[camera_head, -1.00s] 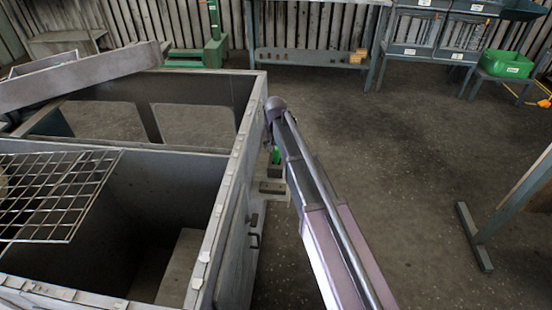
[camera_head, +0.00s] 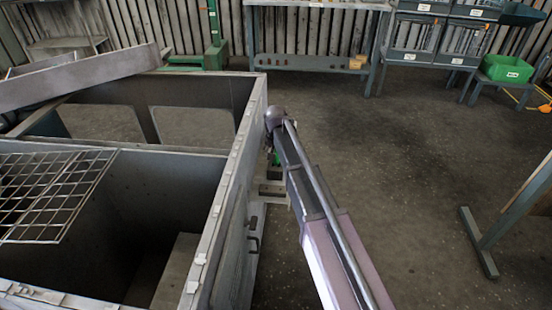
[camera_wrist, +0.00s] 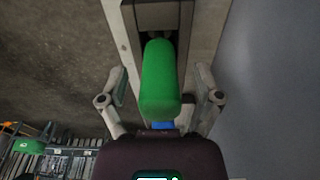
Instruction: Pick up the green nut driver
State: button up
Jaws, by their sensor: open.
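The green nut driver (camera_wrist: 160,80) shows in the wrist view as a green handle in a grey holder (camera_wrist: 128,40) on the housing's side. A blue part (camera_wrist: 163,126) shows just below the handle. My gripper (camera_wrist: 162,78) is open, with one finger on each side of the handle and a gap on both sides. In the head view only a small bit of green (camera_head: 277,159) shows beside my arm. My arm hides most of the driver and the gripper there.
The large grey open housing (camera_head: 232,190) stands left of my arm, with a wire grid (camera_head: 50,190) over part of it. A bench (camera_head: 310,62) and a green bin (camera_head: 506,68) stand at the back.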

grip_shut()
jog(key=shift+r, duration=0.1)
dwell(0.4)
notch_tip(320, 180, up, 10)
jog(key=p, duration=1)
dwell(0.5)
